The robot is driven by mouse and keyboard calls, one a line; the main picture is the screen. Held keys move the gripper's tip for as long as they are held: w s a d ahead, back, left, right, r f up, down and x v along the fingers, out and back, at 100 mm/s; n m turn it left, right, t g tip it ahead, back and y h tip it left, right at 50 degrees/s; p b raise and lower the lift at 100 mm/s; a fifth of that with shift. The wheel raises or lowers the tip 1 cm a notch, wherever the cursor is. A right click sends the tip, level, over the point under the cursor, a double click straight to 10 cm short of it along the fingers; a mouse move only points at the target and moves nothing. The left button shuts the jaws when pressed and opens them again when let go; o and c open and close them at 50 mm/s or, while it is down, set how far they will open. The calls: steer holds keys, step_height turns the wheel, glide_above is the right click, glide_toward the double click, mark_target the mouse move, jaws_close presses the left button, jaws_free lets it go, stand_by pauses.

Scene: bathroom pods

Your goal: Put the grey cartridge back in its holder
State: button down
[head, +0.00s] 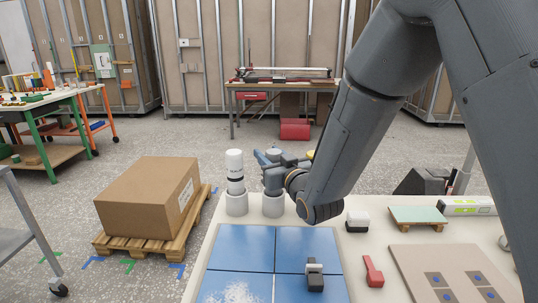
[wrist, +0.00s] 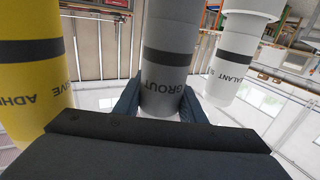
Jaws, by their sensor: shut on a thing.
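The grey cartridge (head: 272,181), marked GROUT with a dark band, stands upright between my fingers; it also shows in the wrist view (wrist: 168,80). My gripper (head: 273,160) is shut on it, with one finger on each side in the wrist view (wrist: 160,107). In the head view the cartridge's lower end is at the rim of a pale grey round holder (head: 272,206). I cannot tell how deep it sits inside. My gripper and wrist hide part of the cartridge.
A white cartridge (head: 235,165) stands in a holder (head: 236,204) close on the left. A yellow cartridge (wrist: 30,80) is on the other side, mostly hidden by my arm in the head view. Blue tiles (head: 240,248) and a black-and-white tool (head: 314,275) lie nearer.

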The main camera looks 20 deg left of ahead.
steer(key=shift+f, duration=0.15)
steer(key=c, duration=0.7)
jaws_free()
steer(key=shift+c, duration=0.2)
step_height(320, 180, up, 6)
steer(key=p, duration=0.3)
stand_by(0.4)
